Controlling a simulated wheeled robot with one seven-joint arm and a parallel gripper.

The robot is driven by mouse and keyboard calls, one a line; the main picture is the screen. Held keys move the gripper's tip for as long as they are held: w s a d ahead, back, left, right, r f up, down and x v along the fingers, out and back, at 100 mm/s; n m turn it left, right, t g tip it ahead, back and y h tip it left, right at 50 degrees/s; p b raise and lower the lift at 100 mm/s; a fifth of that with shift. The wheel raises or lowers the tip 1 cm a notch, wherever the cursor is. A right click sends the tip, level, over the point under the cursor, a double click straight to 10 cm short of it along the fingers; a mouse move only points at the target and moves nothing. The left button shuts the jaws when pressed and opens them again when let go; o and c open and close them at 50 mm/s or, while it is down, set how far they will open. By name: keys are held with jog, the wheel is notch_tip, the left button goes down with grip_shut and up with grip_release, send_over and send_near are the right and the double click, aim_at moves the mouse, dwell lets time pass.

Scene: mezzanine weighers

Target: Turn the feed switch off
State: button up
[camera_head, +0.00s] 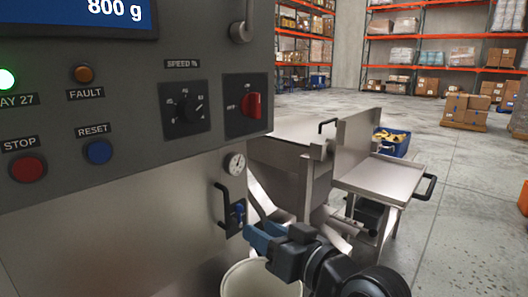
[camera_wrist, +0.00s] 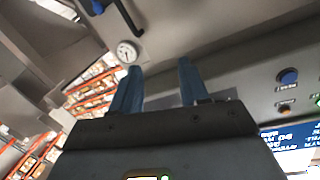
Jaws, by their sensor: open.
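A red rotary knob on a black plate (camera_head: 254,105), apparently the feed switch, is on the right end of the grey control panel. Its small markings are too blurred to read for certain. I do not see it in the wrist view. My gripper (camera_head: 258,237) is low in front of the machine, below the panel and well apart from the red knob. In the wrist view its two blue fingers (camera_wrist: 158,75) stand apart with nothing between them.
The panel also has a black SPEED % knob (camera_head: 185,107), a blue RESET button (camera_head: 99,152) and a red STOP button (camera_head: 28,169). A gauge (camera_head: 235,163), a handle (camera_head: 222,203) and a pale bucket (camera_head: 262,280) are near my gripper. Open floor lies right.

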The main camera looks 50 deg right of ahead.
jog(key=w+d+r+n+t+b, duration=0.15)
jog(key=w+d+r, duration=0.25)
jog(key=d+r, duration=0.45)
jog(key=n+y+b, duration=0.2)
jog(key=n, duration=0.1)
send_near(259, 95)
jog(key=w, duration=0.5)
jog(key=w+p, duration=0.1)
jog(key=w, duration=0.2)
jog(key=shift+w+d+r, duration=0.15)
jog(key=shift+w, duration=0.2)
grip_shut()
